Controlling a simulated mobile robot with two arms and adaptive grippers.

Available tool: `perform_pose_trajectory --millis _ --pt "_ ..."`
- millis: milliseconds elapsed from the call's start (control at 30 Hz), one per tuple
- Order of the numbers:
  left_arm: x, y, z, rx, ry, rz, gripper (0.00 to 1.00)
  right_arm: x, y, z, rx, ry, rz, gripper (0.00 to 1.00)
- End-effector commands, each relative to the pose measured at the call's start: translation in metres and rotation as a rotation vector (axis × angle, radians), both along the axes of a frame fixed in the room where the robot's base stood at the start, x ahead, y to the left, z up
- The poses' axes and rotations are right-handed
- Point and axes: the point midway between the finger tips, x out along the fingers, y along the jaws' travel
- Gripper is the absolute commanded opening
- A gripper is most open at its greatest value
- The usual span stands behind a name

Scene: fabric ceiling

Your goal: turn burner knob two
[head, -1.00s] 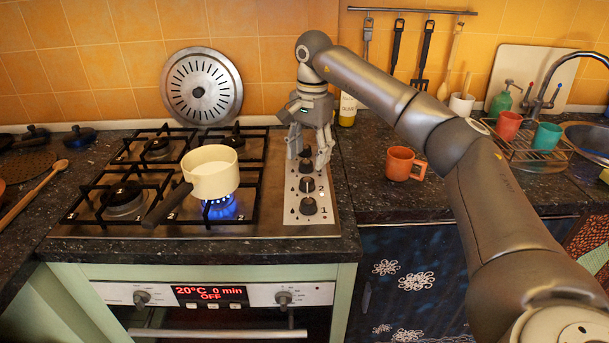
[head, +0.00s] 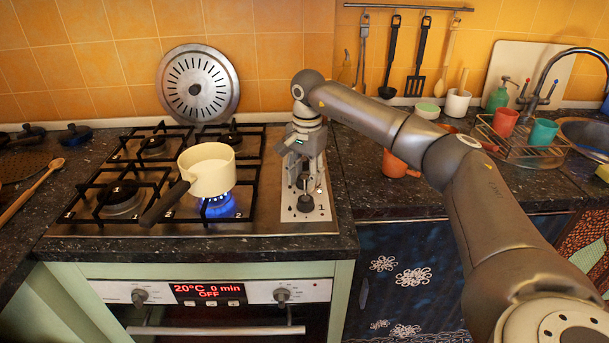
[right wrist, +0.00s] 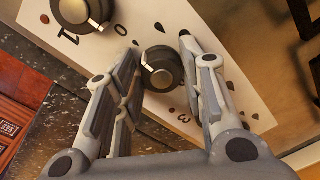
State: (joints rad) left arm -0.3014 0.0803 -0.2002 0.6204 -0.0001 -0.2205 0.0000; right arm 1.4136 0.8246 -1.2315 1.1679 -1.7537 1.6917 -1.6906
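Knob two (right wrist: 160,68) is a dark round knob with a white pointer mark, the second from the front on the steel panel. In the right wrist view its pointer faces left. My right gripper (right wrist: 162,46) is open, with its fingertips on either side of this knob; I cannot tell whether they touch it. In the head view my right gripper (head: 304,178) comes down over the panel and largely hides this knob. A blue flame (head: 218,205) burns at the front right burner, under a cream saucepan (head: 208,172). My left gripper is not in view.
Knob one (head: 305,203) sits just in front; it also shows in the right wrist view (right wrist: 72,12), its pointer towards the 0. An orange mug (head: 398,163) stands right of the stove, partly behind my arm. The saucepan handle (head: 165,203) points to the front left.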

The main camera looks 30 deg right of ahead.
Motion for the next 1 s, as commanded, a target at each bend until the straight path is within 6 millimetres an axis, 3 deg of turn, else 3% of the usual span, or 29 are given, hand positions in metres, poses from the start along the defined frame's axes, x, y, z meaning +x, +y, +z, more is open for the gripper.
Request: perform_pose_trajectory --millis 200,567,1000 --pt "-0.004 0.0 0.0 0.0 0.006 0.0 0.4 0.0 0.0 0.0 0.0 0.0 0.0 0.08" --pt "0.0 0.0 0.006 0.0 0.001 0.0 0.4 0.0 0.0 0.001 -0.001 0.002 -0.077 0.08" --pt "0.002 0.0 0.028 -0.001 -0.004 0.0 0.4 0.0 0.001 0.002 -0.001 0.002 -0.44 0.08"
